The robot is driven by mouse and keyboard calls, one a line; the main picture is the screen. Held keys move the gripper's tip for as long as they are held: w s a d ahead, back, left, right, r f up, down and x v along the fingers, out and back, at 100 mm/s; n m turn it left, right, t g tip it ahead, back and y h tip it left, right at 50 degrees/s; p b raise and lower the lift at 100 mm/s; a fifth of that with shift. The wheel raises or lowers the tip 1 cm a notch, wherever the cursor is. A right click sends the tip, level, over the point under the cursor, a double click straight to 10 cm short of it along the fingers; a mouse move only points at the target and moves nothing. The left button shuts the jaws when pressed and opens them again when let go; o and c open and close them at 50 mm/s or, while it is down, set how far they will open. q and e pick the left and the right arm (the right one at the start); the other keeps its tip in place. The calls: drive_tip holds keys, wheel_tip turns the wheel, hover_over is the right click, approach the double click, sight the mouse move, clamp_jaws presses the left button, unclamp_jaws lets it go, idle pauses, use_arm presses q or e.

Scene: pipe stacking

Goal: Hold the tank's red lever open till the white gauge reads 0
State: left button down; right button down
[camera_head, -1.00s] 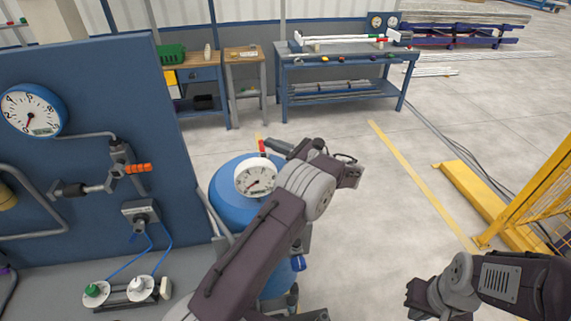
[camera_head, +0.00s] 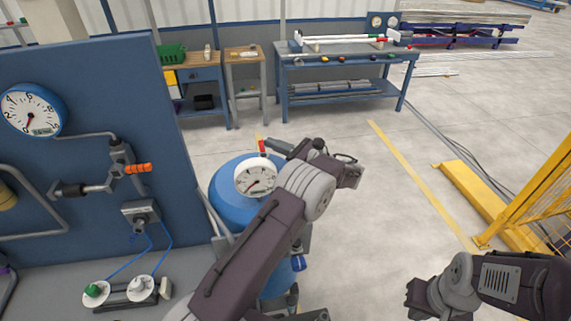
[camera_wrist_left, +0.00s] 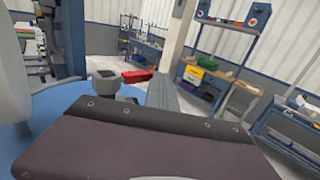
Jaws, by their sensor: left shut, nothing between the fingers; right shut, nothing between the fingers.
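The blue tank (camera_head: 236,208) stands left of my left arm, which hides part of it. The white gauge (camera_head: 255,179) sits on it; its red needle points to the lower left, and its figures are too small to read surely. The red lever (camera_head: 262,147) stands nearly upright behind the gauge. My left gripper (camera_head: 271,145) is shut and empty, its tip beside the lever; I cannot tell whether they touch. In the left wrist view the tank's blue top (camera_wrist_left: 35,112) shows behind my dark gripper body. My right gripper (camera_head: 410,296) is shut and empty, low on the right.
A blue panel (camera_head: 75,190) with a larger gauge (camera_head: 33,110) and an orange-handled valve (camera_head: 138,168) stands left of the tank. A blue workbench (camera_head: 345,60) is behind. A yellow fence (camera_head: 535,200) stands right. The floor between tank and fence is clear.

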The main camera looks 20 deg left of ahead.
idle(0.6)
use_arm(q)
drive_tip(key=shift+d, duration=0.2)
drive_tip(key=d+b, duration=0.1)
drive_tip(key=d, duration=0.1)
drive_tip(key=s+d, duration=0.1)
drive_tip(key=d, duration=0.2)
drive_tip(key=d+b, duration=0.1)
drive_tip(key=d, duration=0.1)
drive_tip(key=shift+s+d+b, duration=0.25)
drive_tip(key=shift+b, duration=0.05)
drive_tip(key=shift+s+d, duration=0.1)
drive_tip(key=shift+d, duration=0.4)
